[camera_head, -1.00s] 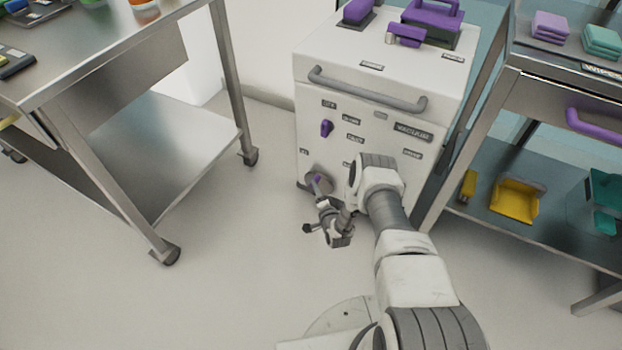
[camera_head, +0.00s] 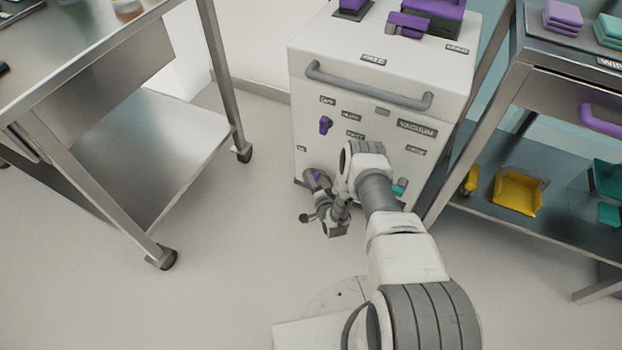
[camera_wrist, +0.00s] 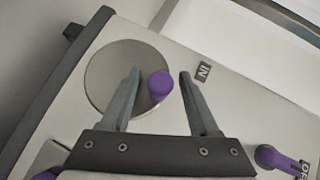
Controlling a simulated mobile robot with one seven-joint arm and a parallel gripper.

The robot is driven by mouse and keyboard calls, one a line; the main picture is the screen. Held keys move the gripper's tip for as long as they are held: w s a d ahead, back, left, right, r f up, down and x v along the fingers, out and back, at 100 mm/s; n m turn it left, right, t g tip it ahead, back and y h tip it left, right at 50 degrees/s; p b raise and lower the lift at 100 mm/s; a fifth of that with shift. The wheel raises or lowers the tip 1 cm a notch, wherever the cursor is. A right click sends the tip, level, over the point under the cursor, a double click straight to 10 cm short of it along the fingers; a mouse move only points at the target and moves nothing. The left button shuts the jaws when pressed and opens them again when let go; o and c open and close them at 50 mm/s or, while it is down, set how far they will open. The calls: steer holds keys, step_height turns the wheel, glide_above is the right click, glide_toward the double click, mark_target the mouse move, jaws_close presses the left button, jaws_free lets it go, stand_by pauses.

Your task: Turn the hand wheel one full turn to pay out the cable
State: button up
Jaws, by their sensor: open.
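The hand wheel is a flat grey disc (camera_wrist: 112,78) with a purple knob (camera_wrist: 160,85) near its rim, on the white cabinet's front panel. In the head view the wheel (camera_head: 313,179) is low on the panel, partly hidden by my gripper. My gripper (camera_wrist: 160,72) is open, with one finger over the disc and the other just beyond its edge. No cable can be made out.
The white cabinet (camera_head: 350,95) has a grey bar handle (camera_head: 370,88) and a purple switch (camera_head: 325,124) above the wheel. A teal knob (camera_head: 399,187) shows right of my wrist. Steel tables stand left (camera_head: 150,150) and right (camera_head: 480,170).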

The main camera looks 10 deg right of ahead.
mark_target(306, 182)
jaws_close()
stand_by(0.3)
stand_by(0.3)
steer(key=a+n+g+h, duration=0.1)
steer(key=w+a+n+g+h, duration=0.1)
steer(key=g, duration=0.1)
steer(key=w+a+f+n+g+h, duration=0.1)
steer(key=n+h, duration=0.1)
steer(key=shift+f+g, duration=0.1)
steer(key=shift+g, duration=0.2)
steer(key=f+n+g+h, duration=0.1)
steer(key=a+n+g+h, duration=0.1)
steer(key=shift+w+f+g+h, duration=0.3)
steer(key=shift+w+f+h, duration=0.1)
steer(key=shift+w+f+n+g+h, duration=0.1)
steer(key=shift+f+n+g+h, duration=0.6)
steer(key=shift+h, duration=0.4)
steer(key=shift+f+h, duration=0.1)
steer(key=shift+h, duration=0.2)
